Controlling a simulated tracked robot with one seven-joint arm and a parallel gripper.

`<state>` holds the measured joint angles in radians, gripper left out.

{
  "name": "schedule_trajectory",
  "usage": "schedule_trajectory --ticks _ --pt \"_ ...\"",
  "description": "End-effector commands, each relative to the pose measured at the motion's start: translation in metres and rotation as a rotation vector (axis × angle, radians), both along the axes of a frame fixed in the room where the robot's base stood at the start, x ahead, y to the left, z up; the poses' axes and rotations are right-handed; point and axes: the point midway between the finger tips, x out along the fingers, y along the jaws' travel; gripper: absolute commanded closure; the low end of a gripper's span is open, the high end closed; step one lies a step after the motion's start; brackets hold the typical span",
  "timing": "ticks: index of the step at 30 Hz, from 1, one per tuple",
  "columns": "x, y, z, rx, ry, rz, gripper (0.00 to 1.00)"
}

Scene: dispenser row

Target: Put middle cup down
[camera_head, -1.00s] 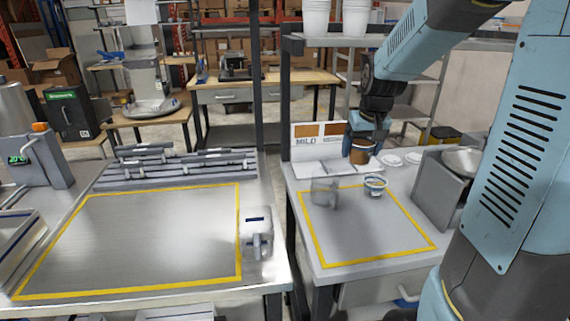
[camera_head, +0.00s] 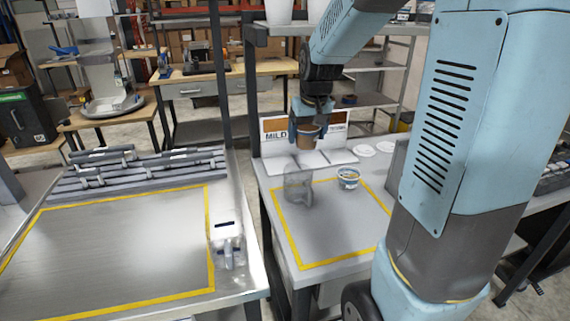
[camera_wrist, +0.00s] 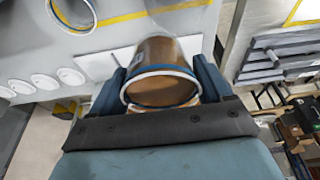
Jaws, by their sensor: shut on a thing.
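My gripper (camera_head: 307,124) is shut on a brown cup (camera_head: 307,138) with a pale rim. It holds the cup in front of the sign marked MILD (camera_head: 277,133), above the back of the right table. In the wrist view the cup (camera_wrist: 162,82) sits between the two dark blue fingers of my gripper (camera_wrist: 162,88), its rim towards the camera. A small white and blue cup (camera_head: 348,178) stands on the right table, nearer to the camera. A see-through grey pitcher (camera_head: 299,189) stands left of it. The gap under the held cup is hard to judge.
White squares (camera_head: 310,160) lie below the held cup, and white round lids (camera_head: 365,150) lie to their right. A yellow outline (camera_head: 285,235) marks the right table (camera_head: 325,290). A dark post (camera_head: 251,90) rises at its left back. The front of the outlined area is clear.

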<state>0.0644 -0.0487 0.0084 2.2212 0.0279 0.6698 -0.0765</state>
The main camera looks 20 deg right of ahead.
Motion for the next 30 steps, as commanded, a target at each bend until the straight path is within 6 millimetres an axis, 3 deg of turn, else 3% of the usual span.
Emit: schedule_trajectory --ticks 5,17,30 --pt "0.016 0.006 -0.007 0.0 0.001 0.002 0.63" --pt "0.082 0.025 -0.039 0.0 0.002 0.003 0.63" --pt "0.127 0.037 -0.09 -0.001 0.001 0.002 0.63"
